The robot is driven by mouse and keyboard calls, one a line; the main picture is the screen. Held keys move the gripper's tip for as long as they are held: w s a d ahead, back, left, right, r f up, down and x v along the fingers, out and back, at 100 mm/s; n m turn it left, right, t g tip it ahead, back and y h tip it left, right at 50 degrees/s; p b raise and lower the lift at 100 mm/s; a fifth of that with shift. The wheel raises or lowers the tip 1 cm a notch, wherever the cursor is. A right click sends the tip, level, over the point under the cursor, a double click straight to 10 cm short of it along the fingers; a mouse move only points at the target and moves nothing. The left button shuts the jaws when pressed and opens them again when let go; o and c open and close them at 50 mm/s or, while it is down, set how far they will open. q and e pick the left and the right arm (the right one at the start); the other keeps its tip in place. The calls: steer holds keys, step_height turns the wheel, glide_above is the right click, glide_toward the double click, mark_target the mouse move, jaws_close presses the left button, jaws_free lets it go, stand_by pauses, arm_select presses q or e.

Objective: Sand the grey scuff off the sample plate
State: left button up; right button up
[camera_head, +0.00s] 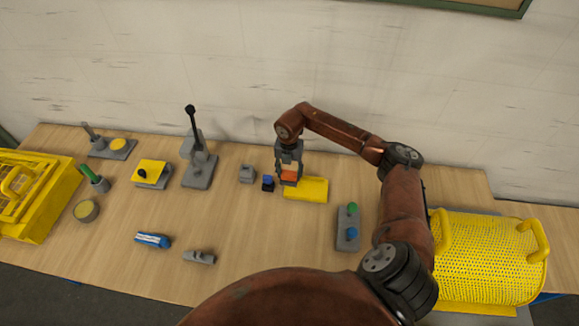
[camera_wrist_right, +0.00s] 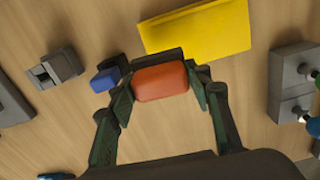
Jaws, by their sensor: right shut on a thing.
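The yellow plate (camera_head: 310,189), which I take for the sample plate, lies on the table below the back wall. It also shows at the top of the wrist view (camera_wrist_right: 205,28). I can make out no grey scuff on its visible part. My right gripper (camera_head: 289,178) is shut on an orange block (camera_wrist_right: 161,82), which also shows in the head view (camera_head: 289,176). The block is at the plate's left end. I cannot tell whether it touches the plate. My left gripper is not in view.
A small blue-topped piece (camera_head: 267,183) and a grey block (camera_head: 246,174) stand close left of my right gripper. A grey box with green and blue knobs (camera_head: 348,228) is to the right. A lever stand (camera_head: 200,168) rises at left. A yellow basket (camera_head: 487,262) is far right.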

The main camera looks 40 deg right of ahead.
steer(key=shift+d+r+p, duration=0.1)
steer(key=shift+r+p, duration=0.65)
steer(key=shift+r, duration=0.7)
